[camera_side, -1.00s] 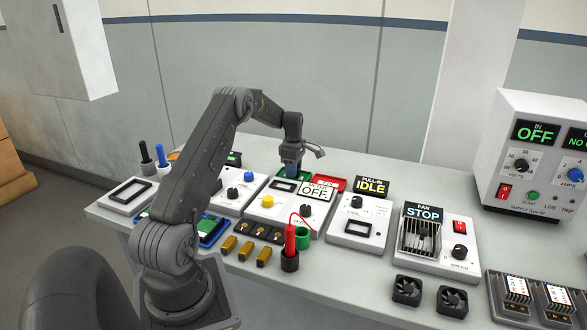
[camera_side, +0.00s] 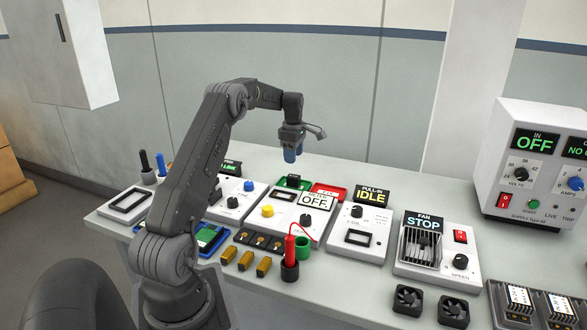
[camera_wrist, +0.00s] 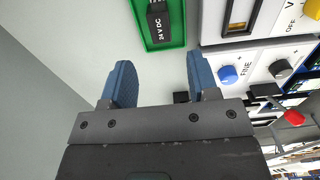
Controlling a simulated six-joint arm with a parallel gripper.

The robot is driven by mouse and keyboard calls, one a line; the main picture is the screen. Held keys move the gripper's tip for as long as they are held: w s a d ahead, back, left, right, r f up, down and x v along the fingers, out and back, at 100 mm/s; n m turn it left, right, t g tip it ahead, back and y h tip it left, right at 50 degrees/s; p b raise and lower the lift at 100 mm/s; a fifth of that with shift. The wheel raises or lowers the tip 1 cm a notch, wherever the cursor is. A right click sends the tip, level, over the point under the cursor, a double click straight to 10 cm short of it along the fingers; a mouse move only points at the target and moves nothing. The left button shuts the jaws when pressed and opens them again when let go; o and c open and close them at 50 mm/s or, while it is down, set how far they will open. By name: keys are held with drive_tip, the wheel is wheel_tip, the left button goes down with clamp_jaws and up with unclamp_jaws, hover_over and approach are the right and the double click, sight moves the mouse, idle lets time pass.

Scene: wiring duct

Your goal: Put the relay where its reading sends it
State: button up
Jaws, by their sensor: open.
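The relay is a black block marked "24 V DC" (camera_wrist: 158,24). It lies in the green tray (camera_wrist: 179,30), and also shows as a dark block there in the side view (camera_side: 293,181). My gripper (camera_side: 290,155) is above the green tray, apart from the relay. Its two blue fingers stand apart with nothing between them in the wrist view (camera_wrist: 160,75). The red tray (camera_side: 327,190) is right of the green one. The meter display (camera_side: 314,202) reads OFF and the pull-in display (camera_side: 372,196) reads IDLE.
The pull-in unit (camera_side: 358,238), fan unit (camera_side: 428,252) and red probe in its holder (camera_side: 290,245) stand nearby. Several brass-coloured parts (camera_side: 245,260) lie in front. The power supply (camera_side: 530,170) reads OFF. Bench behind the trays is clear.

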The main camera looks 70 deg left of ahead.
drive_tip(key=w+d+r+m+t, duration=0.15)
drive_tip(key=d+r+m, duration=0.45)
drive_tip(key=d+r, duration=0.65)
drive_tip(key=s+d+r+m+t+y, duration=0.1)
drive_tip(key=s+d+r+m, duration=0.2)
drive_tip(key=d, duration=0.4)
drive_tip(key=s+d+r+m, duration=0.15)
drive_tip(key=d+m, duration=0.25)
drive_tip(key=d, duration=0.4)
drive_tip(key=s+d+f+m+t+h, duration=0.1)
drive_tip(key=s+d+f+m+t, duration=0.2)
drive_tip(key=s+d+m, duration=1.1)
drive_tip(key=s+d, duration=0.3)
drive_tip(key=shift+s+d, duration=0.2)
drive_tip(key=shift+s, duration=0.15)
